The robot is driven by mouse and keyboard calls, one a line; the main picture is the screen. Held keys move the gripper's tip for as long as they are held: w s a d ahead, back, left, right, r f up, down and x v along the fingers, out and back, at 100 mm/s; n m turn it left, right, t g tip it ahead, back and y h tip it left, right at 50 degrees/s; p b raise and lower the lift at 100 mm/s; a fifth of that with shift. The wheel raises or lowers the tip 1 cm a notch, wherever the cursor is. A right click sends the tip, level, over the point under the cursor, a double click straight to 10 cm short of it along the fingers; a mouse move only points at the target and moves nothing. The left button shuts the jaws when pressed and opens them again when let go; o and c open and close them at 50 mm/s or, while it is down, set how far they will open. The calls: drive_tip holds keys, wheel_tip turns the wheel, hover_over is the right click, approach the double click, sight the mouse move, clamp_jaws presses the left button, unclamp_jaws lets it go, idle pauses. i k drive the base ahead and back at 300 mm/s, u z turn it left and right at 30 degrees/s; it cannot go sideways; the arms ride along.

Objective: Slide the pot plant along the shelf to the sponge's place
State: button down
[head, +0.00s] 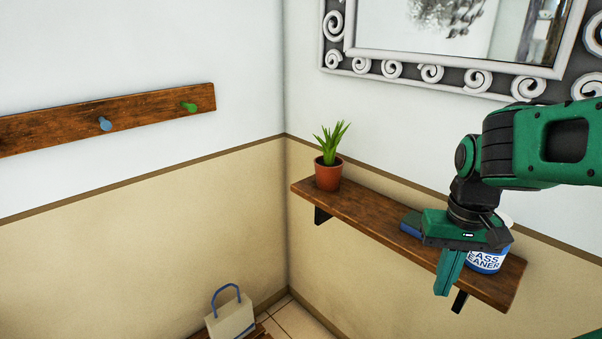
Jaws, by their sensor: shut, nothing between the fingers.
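The pot plant (328,174), a spiky green plant in a terracotta pot, stands upright near the left end of the wooden shelf (375,209). A blue block (411,223), which looks like the sponge, lies on the shelf around its middle, right of the plant. It is partly hidden behind my gripper. My green gripper (448,274) points down at the shelf's front edge, right of the blue block and well away from the plant. Its fingers are together and hold nothing. Whether it touches the shelf is unclear.
A glass cleaner container (488,259) stands near the shelf's right end, partly behind my gripper. The shelf between plant and blue block is clear. A framed mirror (455,68) hangs above. A peg rail (150,108) is on the left wall, and a bag (231,318) stands below.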

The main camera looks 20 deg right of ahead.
sight(329, 167)
drive_tip(key=u, duration=0.1)
drive_tip(key=i, duration=1)
drive_tip(key=z, duration=0.1)
